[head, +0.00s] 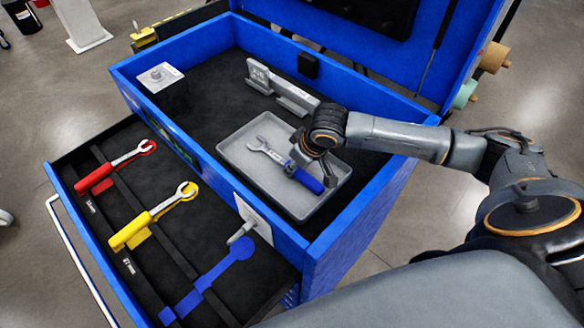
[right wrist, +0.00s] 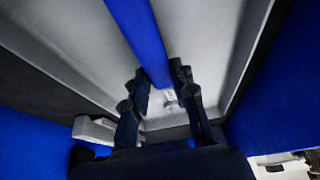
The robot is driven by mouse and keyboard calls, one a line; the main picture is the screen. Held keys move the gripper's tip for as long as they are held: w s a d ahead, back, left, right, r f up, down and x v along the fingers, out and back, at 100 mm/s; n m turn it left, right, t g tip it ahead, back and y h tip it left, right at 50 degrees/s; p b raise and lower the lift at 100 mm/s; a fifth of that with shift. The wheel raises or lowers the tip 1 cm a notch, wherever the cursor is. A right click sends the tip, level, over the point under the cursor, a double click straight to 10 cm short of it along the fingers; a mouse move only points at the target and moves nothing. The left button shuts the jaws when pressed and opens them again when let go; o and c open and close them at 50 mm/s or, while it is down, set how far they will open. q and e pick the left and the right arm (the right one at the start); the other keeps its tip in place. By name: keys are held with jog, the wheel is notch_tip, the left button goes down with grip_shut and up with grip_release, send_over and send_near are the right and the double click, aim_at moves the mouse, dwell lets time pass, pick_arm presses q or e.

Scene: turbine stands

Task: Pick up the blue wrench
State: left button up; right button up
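The blue wrench (head: 306,181) lies in the grey tray (head: 229,150), its blue handle toward the lower right and its silver open jaw (head: 262,146) toward the upper left. My right gripper (head: 312,172) is over the wrench near where handle meets shaft, and hides part of it. In the right wrist view the blue handle (right wrist: 143,40) runs down toward the gap between the gripper's fingers (right wrist: 160,80). The fingers stand apart on either side of it, and the gripper looks open. Contact is not clear. My left gripper is not in view.
The tray sits inside a blue cart (head: 205,165) with raised walls. A grey bracket (head: 280,90) and a block (head: 163,86) stand near it. The open drawer (head: 150,275) holds a red wrench (head: 120,163), a yellow wrench (head: 150,217) and an empty blue wrench-shaped spot (head: 213,277).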

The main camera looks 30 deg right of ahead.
grip_shut()
notch_tip(320, 180, up, 10)
jog(key=b, duration=0.1)
jog(key=shift+o, duration=1)
grip_release()
grip_shut()
